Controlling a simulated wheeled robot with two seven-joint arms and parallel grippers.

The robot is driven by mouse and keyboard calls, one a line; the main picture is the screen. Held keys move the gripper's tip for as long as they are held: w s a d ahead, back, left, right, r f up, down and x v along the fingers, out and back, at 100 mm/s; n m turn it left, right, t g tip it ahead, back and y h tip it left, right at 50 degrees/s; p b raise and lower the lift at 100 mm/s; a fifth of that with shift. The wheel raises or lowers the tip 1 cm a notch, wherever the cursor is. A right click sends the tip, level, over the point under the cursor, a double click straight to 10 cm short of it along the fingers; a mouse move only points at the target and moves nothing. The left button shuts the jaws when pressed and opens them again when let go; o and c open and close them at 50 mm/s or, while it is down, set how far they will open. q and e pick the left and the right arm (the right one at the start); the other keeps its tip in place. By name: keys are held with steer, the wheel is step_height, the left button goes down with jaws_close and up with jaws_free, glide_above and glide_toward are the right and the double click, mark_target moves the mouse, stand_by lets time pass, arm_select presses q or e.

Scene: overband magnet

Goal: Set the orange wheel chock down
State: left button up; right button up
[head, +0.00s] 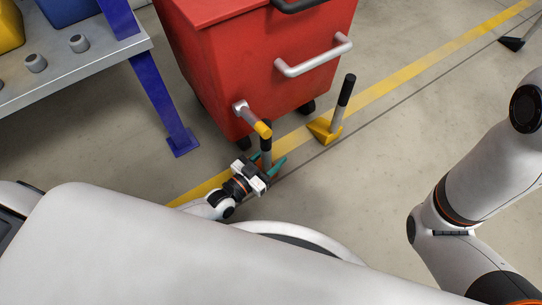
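An orange-yellow wheel chock (321,130) with an upright, black-gripped handle sits on the floor by the yellow line, right of the red cart (225,60). My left gripper (268,160) is low in front of the cart, left of this chock and apart from it. Its teal fingers look spread, with a dark upright post (266,146) between them. The post's foot is hidden by the gripper, and I cannot tell what it belongs to. My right gripper is out of view; only my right arm shows at the right.
A grey lever with a yellow tip (263,130) sticks out of the cart just above my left gripper. A blue-legged table (100,62) stands at left. A dark chock-like object (512,43) lies at far right. The floor right of the orange-yellow chock is clear.

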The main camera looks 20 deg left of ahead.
arm_select(q)
steer(key=shift+r, duration=0.1)
steer(key=shift+s+a, duration=0.1)
steer(key=shift+s, duration=0.1)
steer(key=p+v, duration=0.5)
steer(key=v, duration=0.6)
steer(key=shift+s, duration=0.25)
steer(key=shift+a, duration=0.1)
